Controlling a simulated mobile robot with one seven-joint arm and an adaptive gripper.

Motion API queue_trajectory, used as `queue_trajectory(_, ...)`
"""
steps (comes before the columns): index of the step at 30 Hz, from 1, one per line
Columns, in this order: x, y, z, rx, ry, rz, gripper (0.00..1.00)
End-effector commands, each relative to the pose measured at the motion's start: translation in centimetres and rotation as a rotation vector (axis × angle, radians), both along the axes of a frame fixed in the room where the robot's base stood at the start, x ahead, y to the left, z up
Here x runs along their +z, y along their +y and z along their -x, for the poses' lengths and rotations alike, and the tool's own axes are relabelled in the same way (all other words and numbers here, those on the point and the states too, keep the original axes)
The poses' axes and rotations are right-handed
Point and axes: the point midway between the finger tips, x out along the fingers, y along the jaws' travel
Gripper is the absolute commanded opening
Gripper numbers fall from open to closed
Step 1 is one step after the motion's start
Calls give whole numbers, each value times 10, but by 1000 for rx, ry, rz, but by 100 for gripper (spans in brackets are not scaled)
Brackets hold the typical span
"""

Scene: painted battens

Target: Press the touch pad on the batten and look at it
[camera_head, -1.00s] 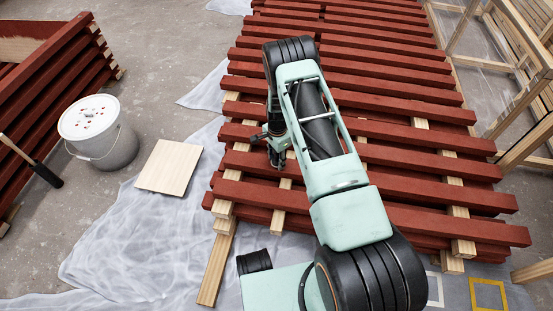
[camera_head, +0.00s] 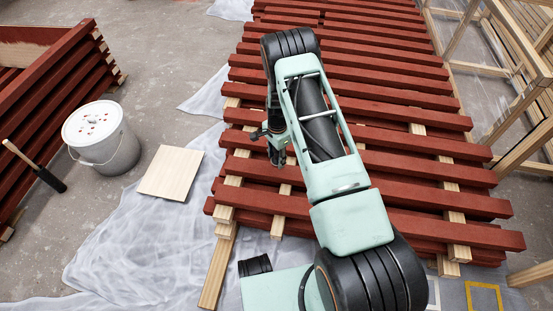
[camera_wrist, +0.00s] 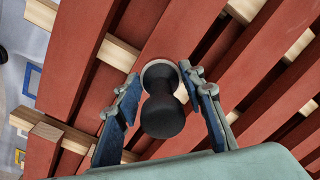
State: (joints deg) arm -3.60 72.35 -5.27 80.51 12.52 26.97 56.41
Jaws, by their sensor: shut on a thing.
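My gripper (camera_head: 277,155) is over the red-painted battens (camera_head: 390,137), near the left part of the stack. In the wrist view, the two fingers of my gripper (camera_wrist: 164,92) stand either side of a black waisted knob (camera_wrist: 163,115) and are shut on it. A pale round disc (camera_wrist: 147,72) shows at the knob's far end, over a red batten (camera_wrist: 180,35); this looks like the touch pad. The knob hides most of the disc. I cannot tell whether the pad touches the batten. Its face is not visible. In the head view my gripper hides it.
Pale wooden spacers (camera_head: 453,197) separate the battens. A white bucket (camera_head: 120,150) and a pale board (camera_head: 171,172) lie left, by plastic sheeting (camera_head: 135,240). A wooden frame (camera_head: 515,110) stands right. Another red stack (camera_head: 60,70) stands at the far left.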

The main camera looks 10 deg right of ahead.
Motion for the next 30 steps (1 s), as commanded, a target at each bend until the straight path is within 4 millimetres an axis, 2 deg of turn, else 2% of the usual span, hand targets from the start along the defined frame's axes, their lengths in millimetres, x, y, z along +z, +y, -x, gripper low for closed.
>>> queue_trajectory(1, 7, 0, 0, 0, 0, 0, 19)
queue_trajectory(5, 14, 0, 0, 0, 0, 0, 19)
queue_trajectory(23, 17, 0, -1, 9, -1, 0, 19)
queue_trajectory(26, 28, 1, -4, 41, -3, -2, 19)
queue_trajectory(30, 59, 2, -9, 137, -6, -5, 19)
